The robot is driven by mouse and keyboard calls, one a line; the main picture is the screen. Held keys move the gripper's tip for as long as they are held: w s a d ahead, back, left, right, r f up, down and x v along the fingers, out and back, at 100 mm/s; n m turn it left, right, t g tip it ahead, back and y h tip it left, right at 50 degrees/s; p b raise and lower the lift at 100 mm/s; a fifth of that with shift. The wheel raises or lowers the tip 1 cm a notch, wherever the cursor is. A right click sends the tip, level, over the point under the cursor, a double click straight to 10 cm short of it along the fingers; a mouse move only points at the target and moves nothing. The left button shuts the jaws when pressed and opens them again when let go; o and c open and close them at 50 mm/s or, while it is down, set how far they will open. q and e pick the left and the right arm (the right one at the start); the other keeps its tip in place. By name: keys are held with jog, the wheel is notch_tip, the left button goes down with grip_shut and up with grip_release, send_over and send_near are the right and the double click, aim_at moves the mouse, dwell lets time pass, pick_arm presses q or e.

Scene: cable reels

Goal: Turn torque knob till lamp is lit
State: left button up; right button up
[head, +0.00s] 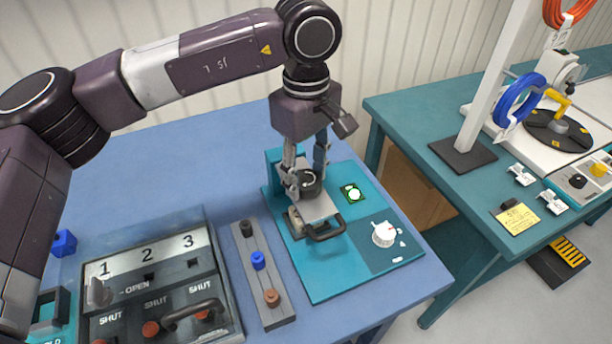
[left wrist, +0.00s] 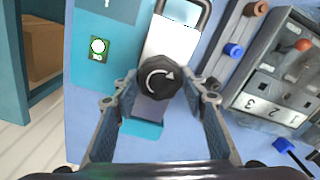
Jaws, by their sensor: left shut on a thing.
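A black knob (head: 311,183) with a white curved arrow sits on a pale block on the teal board (head: 314,282). The knob also shows in the left wrist view (left wrist: 160,78). My left gripper (head: 305,180) points down and is shut on this knob, with one finger on each side. My right gripper is out of view.
A dark handle (head: 327,231) stands in front of the knob. To the left are a grey strip (head: 249,272) with coloured pegs and a grey numbered panel (head: 195,265). A second teal table (head: 466,205) with reels is at the right.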

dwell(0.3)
pick_arm(q)
jog(key=o, duration=1.2)
jog(key=shift+c, duration=0.2)
jog(key=shift+r, duration=0.1)
notch_tip(320, 180, up, 12)
